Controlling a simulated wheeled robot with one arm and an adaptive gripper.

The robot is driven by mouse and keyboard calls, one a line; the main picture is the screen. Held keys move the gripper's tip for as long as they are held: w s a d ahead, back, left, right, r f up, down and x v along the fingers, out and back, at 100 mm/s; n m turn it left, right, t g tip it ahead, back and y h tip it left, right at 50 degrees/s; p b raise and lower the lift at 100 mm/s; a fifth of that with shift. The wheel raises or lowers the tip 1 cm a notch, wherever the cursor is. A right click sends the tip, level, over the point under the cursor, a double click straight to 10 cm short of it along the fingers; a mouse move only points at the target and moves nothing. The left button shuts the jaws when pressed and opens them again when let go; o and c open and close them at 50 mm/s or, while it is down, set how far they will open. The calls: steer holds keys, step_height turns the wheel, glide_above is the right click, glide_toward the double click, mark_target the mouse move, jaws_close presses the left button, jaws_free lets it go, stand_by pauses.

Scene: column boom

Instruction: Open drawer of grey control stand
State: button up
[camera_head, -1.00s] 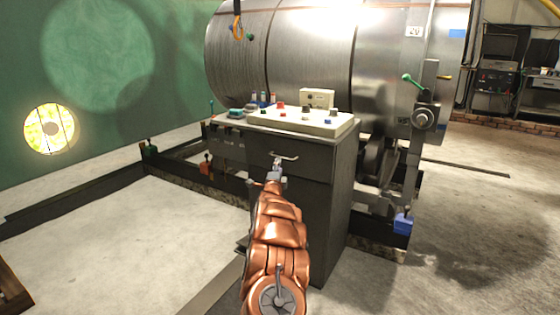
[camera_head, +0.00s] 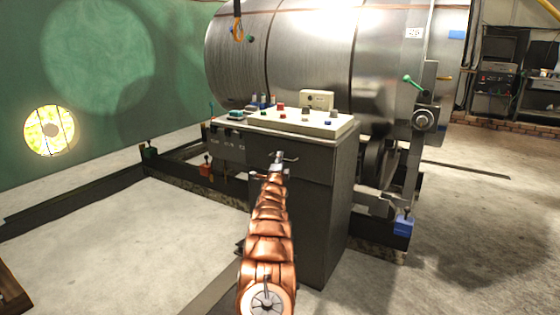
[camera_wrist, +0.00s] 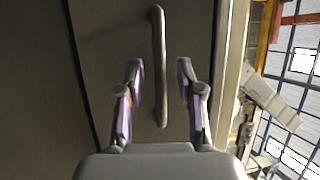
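The grey control stand (camera_head: 335,215) stands in the middle of the head view, with a pale button panel on top. Its drawer front (camera_head: 318,165) is at the upper part of the near face and looks closed. A light bar handle (camera_head: 291,159) is on that front. In the wrist view the handle (camera_wrist: 159,65) runs up the picture, with its lower end between the two fingers. My gripper (camera_wrist: 160,80) is open, one finger on each side of the handle, with gaps to both. In the head view my gripper (camera_head: 277,160) is at the handle, partly hidden by my arm.
The button panel (camera_head: 300,119) overhangs the drawer. A large metal drum (camera_head: 300,50) stands behind the stand. A lever post (camera_head: 421,120) and a blue block (camera_head: 403,225) are to its right. The floor (camera_head: 140,225) to the left is clear.

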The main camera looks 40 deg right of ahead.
steer(key=shift+w+d+f, duration=0.1)
steer(key=shift+w+d, duration=0.1)
steer(key=shift+d, duration=0.05)
steer(key=shift+w+d+r, duration=0.1)
steer(key=shift+w+r, duration=0.1)
steer(key=shift+c, duration=0.2)
jaws_close()
stand_by(0.6)
